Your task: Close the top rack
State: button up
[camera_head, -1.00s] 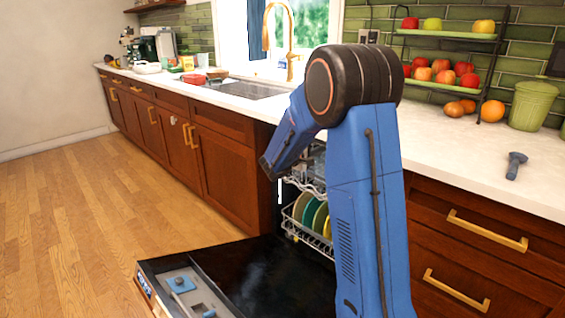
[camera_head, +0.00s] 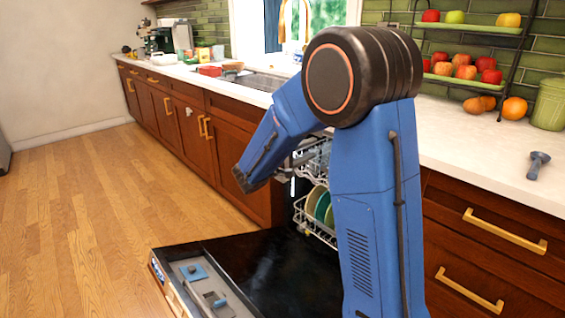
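The dishwasher stands open under the counter, its dark door (camera_head: 265,262) folded down flat. The top rack (camera_head: 318,160) is a grey wire rack with its left part showing; my arm covers the rest, and how far out it stands is hard to tell. The lower rack (camera_head: 313,228) below it holds several green and yellowish plates (camera_head: 318,204). My blue forearm slopes down and left from its large black joint, and its dark end is left of the top rack. My gripper's fingers cannot be made out beside the rack, so neither their opening nor any contact with the rack is clear.
Wooden cabinets (camera_head: 185,125) with gold handles run left under the white counter. Drawers (camera_head: 490,262) are at the right. A tiered fruit stand (camera_head: 468,85), a green canister (camera_head: 549,103) and a grey object (camera_head: 538,164) are on the counter. The wooden floor (camera_head: 90,220) is clear at left.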

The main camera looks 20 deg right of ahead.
jog(key=v, duration=1.2)
jog(key=shift+a, duration=0.2)
jog(key=s+d+f+m+g+y, duration=0.1)
jog(key=s+d+g+y, duration=0.25)
jog(key=s, duration=0.65)
jog(key=s+d+f+m+g+y, duration=0.2)
jog(key=s+d+y, duration=0.25)
jog(key=s, duration=0.55)
jog(key=s+a+f+m+t+y, duration=0.1)
jog(key=s+a+t+y, duration=0.3)
jog(key=s+a+y, duration=0.5)
jog(key=shift+s+a+f, duration=0.35)
jog(key=shift+s+a, duration=0.4)
jog(key=shift+s, duration=1.9)
jog(key=shift+c, duration=0.7)
